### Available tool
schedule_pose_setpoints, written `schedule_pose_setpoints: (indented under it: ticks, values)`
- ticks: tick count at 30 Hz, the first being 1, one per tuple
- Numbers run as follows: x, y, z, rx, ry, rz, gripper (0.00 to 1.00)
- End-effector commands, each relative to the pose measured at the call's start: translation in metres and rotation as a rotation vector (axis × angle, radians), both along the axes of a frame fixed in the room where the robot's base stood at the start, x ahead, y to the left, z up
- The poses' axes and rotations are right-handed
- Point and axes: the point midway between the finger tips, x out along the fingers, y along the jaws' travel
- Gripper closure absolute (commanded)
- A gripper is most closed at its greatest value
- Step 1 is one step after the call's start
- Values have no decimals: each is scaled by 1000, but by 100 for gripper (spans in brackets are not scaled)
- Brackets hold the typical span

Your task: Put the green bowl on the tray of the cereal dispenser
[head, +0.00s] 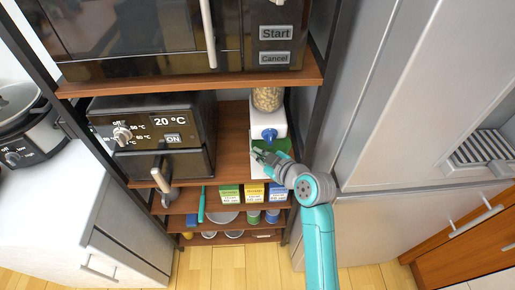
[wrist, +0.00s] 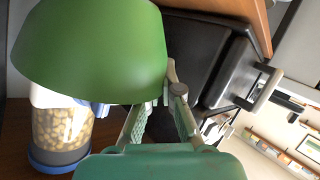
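The green bowl (head: 280,146) is at the cereal dispenser, just below its blue spout (head: 269,134), and looks upright. In the wrist view the bowl (wrist: 95,50) is large at upper left and hides part of one finger. My gripper (head: 257,155) is in front of the bowl in the head view. In the wrist view its fingers (wrist: 163,92) close in at the bowl's edge and look shut on its rim. The dispenser (head: 268,100) is white with a clear cereal jar, also in the wrist view (wrist: 62,125). Its tray is mostly hidden, so I cannot tell whether the bowl touches it.
A black toaster oven (head: 185,130) stands left of the dispenser on the same wooden shelf. A microwave (head: 150,35) is on the shelf above. Several boxes (head: 254,193) and cans are below. A fridge (head: 400,110) stands close on the right.

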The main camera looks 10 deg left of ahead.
Motion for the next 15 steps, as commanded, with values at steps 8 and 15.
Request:
schedule_pose_setpoints:
  ticks: [8,15]
  values:
    - [-4,-1,10,3,-9,23,100]
    - [-4,0,12,5,-12,22,100]
